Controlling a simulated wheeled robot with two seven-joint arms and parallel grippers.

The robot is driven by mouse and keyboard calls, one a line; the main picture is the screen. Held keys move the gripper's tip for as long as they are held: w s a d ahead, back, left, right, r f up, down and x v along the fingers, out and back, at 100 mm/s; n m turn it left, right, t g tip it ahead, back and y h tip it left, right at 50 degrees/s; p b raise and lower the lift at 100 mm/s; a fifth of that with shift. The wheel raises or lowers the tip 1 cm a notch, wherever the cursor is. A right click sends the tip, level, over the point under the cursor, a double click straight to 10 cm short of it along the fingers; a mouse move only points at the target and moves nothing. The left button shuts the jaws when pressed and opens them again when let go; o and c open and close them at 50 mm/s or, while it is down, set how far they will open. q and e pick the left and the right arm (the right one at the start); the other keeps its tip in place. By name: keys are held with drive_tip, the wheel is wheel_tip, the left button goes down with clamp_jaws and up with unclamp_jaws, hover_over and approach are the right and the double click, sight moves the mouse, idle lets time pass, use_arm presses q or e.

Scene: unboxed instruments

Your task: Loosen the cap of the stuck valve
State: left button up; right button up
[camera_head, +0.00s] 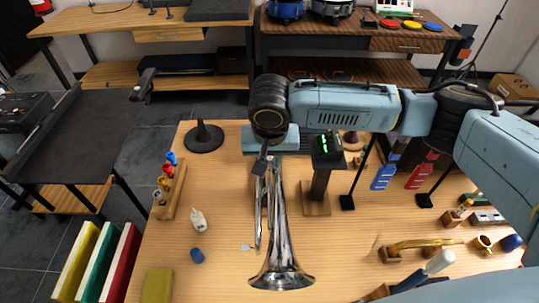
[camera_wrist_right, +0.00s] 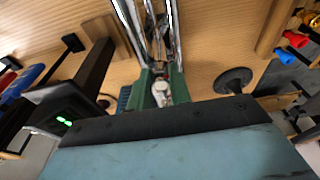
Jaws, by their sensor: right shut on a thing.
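The silver trumpet (camera_head: 280,255) lies on the wooden workbench with its bell towards the front edge. Its tubes also show at the top of the right wrist view (camera_wrist_right: 148,25). My right gripper (camera_wrist_right: 161,88) is at the trumpet's far end, with its green fingers shut on a small pale metal part between them, which looks like the valve cap (camera_wrist_right: 161,94). The fingers and wrist hide most of the valve, and I cannot tell whether the cap is turned. In the head view the right wrist covers this end. My left gripper is not in view.
A small stand with a green display (camera_head: 325,145) stands close right of my right wrist. A black round base (camera_head: 203,137), a rack of coloured-top pieces (camera_head: 169,188), a white bottle (camera_head: 198,220) and a blue cap (camera_head: 197,255) are to the left. Tools crowd the right.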

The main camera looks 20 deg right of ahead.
drive_tip(key=shift+a+r+n+y+p, duration=0.1)
drive_tip(key=shift+n+y+p, duration=0.3)
drive_tip(key=shift+n+p, duration=1.15)
drive_tip(key=shift+a+n+y+p, duration=0.1)
drive_tip(key=shift+n+y+p, duration=0.2)
drive_tip(key=shift+n+p, duration=0.95)
drive_tip(key=shift+n+b, duration=0.4)
drive_tip(key=shift+b, duration=0.05)
drive_tip(key=o, duration=0.5)
drive_tip(key=shift+o, duration=0.6)
drive_tip(key=shift+a, duration=0.15)
drive_tip(key=shift+d, duration=0.25)
